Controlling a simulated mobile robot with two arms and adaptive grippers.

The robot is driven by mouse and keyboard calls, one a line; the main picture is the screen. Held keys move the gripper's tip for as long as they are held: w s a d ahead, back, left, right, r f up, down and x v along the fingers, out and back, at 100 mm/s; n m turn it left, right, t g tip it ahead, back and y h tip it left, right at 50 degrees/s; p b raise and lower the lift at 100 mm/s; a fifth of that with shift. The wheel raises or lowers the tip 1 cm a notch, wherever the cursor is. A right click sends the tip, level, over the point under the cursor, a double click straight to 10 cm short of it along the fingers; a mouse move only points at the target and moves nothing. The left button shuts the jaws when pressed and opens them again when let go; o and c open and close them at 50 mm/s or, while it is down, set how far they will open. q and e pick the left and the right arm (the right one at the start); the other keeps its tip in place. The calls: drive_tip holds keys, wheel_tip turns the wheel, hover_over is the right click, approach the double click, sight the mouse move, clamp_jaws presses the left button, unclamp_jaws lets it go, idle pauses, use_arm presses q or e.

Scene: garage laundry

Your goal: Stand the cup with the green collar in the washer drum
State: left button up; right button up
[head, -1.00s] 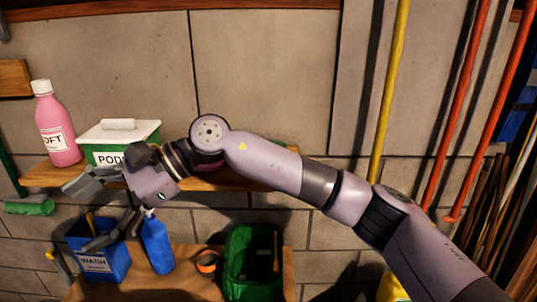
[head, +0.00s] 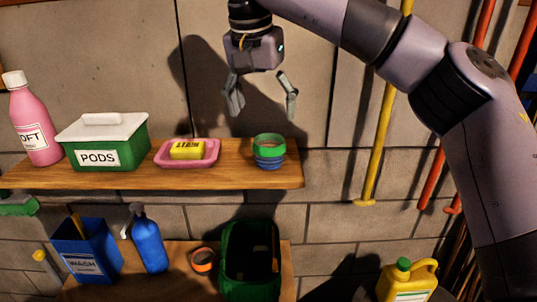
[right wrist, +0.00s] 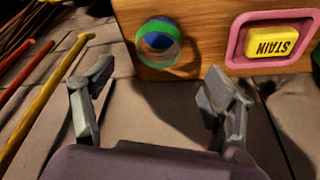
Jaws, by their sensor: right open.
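The cup with the green collar (head: 268,151) stands upright near the right end of the upper wooden shelf. Its green band sits above a blue-striped lower body. In the right wrist view the cup (right wrist: 159,42) is seen from above, beyond the fingertips. My right gripper (head: 262,110) is open and empty, pointing down above the cup and apart from it. Its two spread fingers also show in the right wrist view (right wrist: 158,80). My left gripper is not in view. I cannot make out the washer drum.
Left of the cup are a pink dish (head: 214,160) with a yellow STAIN block, a green PODS box (head: 128,143) and a pink bottle (head: 36,130). Below stand a blue WASH box (head: 88,258), a blue bottle (head: 147,243), an orange-and-dark cup (head: 204,260) and a green bin (head: 232,288).

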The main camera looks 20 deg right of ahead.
sight(269, 150)
drive_tip(key=p+x, duration=0.1)
drive_tip(key=x, duration=0.5)
drive_tip(key=p+x, duration=0.2)
drive_tip(key=x, duration=0.2)
drive_tip(key=shift+s+f+p, duration=0.1)
drive_tip(key=shift+s+p, duration=0.1)
drive_tip(key=shift+p, duration=0.2)
drive_tip(key=shift+w+d+f, duration=0.15)
drive_tip(key=shift+f, duration=0.45)
drive_tip(key=shift+c, duration=0.6)
drive_tip(key=c, duration=1)
drive_tip(key=shift+r, duration=0.1)
